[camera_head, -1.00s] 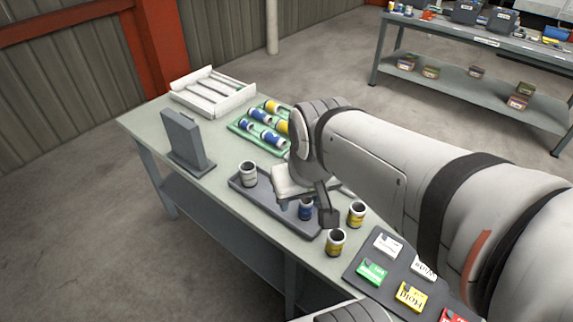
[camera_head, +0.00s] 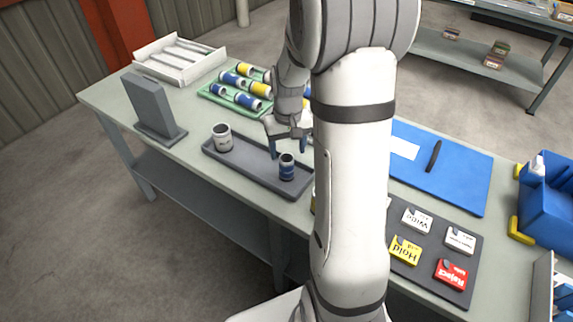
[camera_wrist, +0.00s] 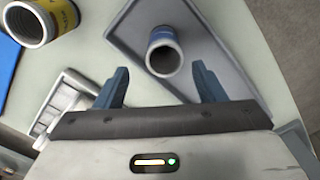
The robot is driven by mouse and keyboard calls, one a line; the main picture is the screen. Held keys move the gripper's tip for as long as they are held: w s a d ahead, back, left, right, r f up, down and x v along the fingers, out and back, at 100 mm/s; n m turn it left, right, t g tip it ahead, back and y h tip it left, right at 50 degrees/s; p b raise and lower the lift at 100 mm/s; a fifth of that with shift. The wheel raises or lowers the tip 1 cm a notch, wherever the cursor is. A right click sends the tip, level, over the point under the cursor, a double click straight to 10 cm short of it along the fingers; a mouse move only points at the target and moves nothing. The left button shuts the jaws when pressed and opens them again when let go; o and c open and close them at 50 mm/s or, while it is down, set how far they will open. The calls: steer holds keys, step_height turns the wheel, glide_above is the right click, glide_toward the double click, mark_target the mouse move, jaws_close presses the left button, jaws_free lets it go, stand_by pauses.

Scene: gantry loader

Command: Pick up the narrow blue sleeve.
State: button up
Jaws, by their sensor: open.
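The narrow blue sleeve (camera_head: 287,169) stands upright on the long grey tray (camera_head: 252,172), toward its right end. My gripper (camera_head: 288,150) is open and empty, pointing down just behind and above the sleeve in the head view. In the wrist view the blue sleeve (camera_wrist: 161,36) shows its open top. It lies ahead of the gap between my two fingers (camera_wrist: 160,74), apart from both. A wider white-grey sleeve (camera_head: 222,138) stands at the left end of the same tray.
A green rack (camera_head: 212,98) holds several lying blue and yellow sleeves behind the tray. A grey upright stand (camera_head: 150,105) is at left. A yellow sleeve (camera_wrist: 62,16) stands nearby. A card mat (camera_head: 440,281), blue mat (camera_head: 470,187) and blue bin (camera_head: 545,205) are at right.

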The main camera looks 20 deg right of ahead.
mark_target(286, 167)
steer(key=f, duration=0.7)
steer(key=shift+s+a, duration=0.35)
steer(key=shift+c, duration=0.2)
steer(key=c, duration=1.2)
